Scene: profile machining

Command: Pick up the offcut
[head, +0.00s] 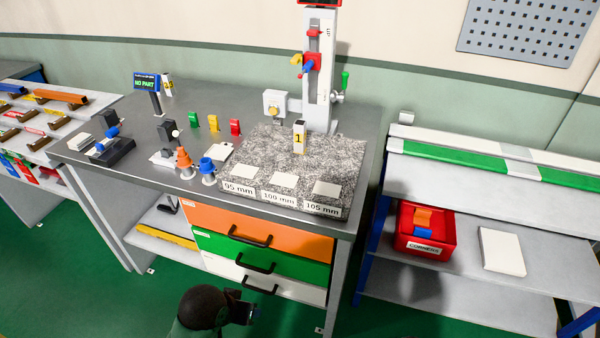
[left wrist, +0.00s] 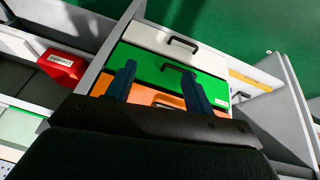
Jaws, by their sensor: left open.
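I cannot tell for sure which piece is the offcut. A short blue piece (head: 111,131) sits at the dark fixture on the bench's left side. An orange piece (head: 423,217) and a blue piece (head: 424,233) lie in the red bin marked CORNERS (head: 408,244). My left gripper (head: 252,311) is low in front of the bench drawers, apart from all these pieces. In the left wrist view its two dark fingers (left wrist: 157,72) are spread with nothing between them, and the drawers show behind. My right gripper is not in view.
The bench has orange (head: 260,232), green (head: 262,258) and white (head: 232,269) drawers, all shut. A granite plate (head: 262,158) carries a height gauge (head: 319,75) and length-marked blocks. A shelf unit (head: 470,285) stands right. Green floor (head: 120,295) is clear at the front left.

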